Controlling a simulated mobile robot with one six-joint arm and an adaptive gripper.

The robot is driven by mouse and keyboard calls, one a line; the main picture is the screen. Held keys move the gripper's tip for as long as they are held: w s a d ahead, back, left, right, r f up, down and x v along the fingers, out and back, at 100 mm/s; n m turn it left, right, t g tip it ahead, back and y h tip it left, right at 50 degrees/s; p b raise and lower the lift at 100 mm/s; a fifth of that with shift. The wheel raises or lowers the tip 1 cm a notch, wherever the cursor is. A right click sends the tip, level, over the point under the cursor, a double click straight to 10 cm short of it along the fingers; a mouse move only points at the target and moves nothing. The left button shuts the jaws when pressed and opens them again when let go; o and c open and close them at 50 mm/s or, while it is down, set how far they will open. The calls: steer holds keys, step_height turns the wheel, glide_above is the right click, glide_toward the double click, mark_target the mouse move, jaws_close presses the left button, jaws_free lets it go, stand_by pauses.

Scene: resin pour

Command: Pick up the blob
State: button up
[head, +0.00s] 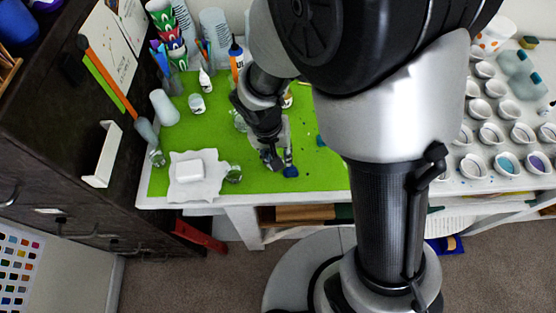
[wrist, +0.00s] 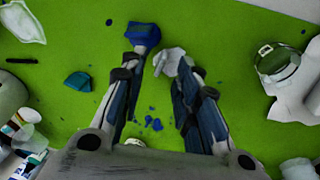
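A dark blue blob (wrist: 143,33) lies on the green mat (wrist: 225,25) at the tip of my gripper's left finger in the wrist view. Whether the finger touches it, I cannot tell. It also shows in the head view (head: 291,171), just below the fingertips. A second, teal-blue blob (wrist: 77,83) lies to the left in the wrist view. My gripper (wrist: 164,62) is open, pointing down at the mat. A small crumpled whitish piece (wrist: 169,61) shows between the fingertips, and nothing is clearly held.
Small blue drops (wrist: 151,123) dot the mat. A clear glass cup (head: 233,174) and a white block (head: 189,168) on a white sheet stand left of my gripper in the head view. Bottles and cups crowd the back. My arm hides the middle of the table.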

step_height(320, 180, down, 2)
steer(key=shift+w+d+f, duration=0.1)
steer(key=shift+d, duration=0.05)
steer(key=shift+c, duration=0.5)
jaws_close()
step_height(320, 180, up, 20)
steer(key=p, duration=0.6)
